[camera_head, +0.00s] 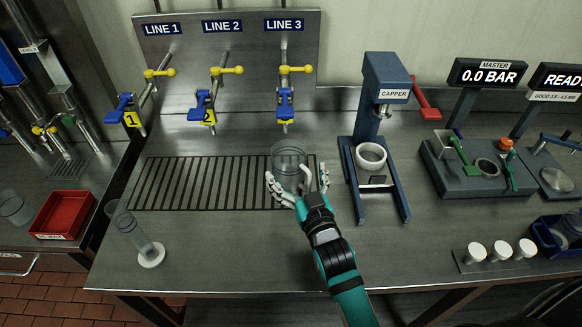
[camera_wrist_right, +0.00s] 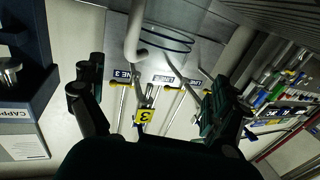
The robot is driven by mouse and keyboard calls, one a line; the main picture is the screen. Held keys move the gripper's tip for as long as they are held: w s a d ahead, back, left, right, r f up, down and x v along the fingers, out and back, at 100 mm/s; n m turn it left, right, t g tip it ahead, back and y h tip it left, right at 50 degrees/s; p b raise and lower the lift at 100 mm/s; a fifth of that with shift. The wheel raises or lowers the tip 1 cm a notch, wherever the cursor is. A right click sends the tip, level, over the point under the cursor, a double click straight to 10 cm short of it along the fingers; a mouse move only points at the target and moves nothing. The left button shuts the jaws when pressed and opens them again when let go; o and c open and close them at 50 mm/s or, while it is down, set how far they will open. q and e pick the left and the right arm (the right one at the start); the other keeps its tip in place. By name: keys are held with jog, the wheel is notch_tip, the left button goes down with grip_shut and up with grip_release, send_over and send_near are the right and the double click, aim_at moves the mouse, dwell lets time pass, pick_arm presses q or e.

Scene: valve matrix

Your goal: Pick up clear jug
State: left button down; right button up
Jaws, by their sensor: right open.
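A clear jug (camera_head: 288,158) stands on the dark drain grate under the LINE 3 valve. It is transparent and its outline is faint. My right gripper (camera_head: 297,180) is open at the jug's near side, its pale fingers spread to the left and right of the jug's lower part. Whether any finger touches the jug cannot be told. In the right wrist view, curved rims that look like the jug's (camera_wrist_right: 166,40) show beyond the open fingers (camera_wrist_right: 155,95). My left gripper is not in view.
The LINE 3 valve with yellow and blue handles (camera_head: 285,95) hangs above the jug. The blue capper (camera_head: 372,110) stands close on the right. The front of the bench is mostly clear.

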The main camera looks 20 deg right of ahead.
aim_at(294, 163)
jog(key=w, duration=0.1)
jog(key=w+p, duration=0.1)
jog(key=w, duration=0.1)
jog(key=shift+d+r, duration=0.1)
jog(key=shift+r, duration=0.1)
jog(key=w, duration=0.2)
jog(key=w+p, duration=0.1)
jog(key=shift+w+d+f, duration=0.15)
jog(key=shift+w, duration=0.2)
jog(key=shift+w+f, duration=0.1)
jog(key=shift+w, duration=0.25)
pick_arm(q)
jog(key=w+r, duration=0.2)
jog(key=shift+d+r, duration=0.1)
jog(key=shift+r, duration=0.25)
pick_arm(e)
jog(key=shift+s, duration=0.1)
jog(key=shift+c, duration=1.4)
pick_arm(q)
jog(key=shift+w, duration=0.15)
pick_arm(e)
jog(key=c, duration=1.3)
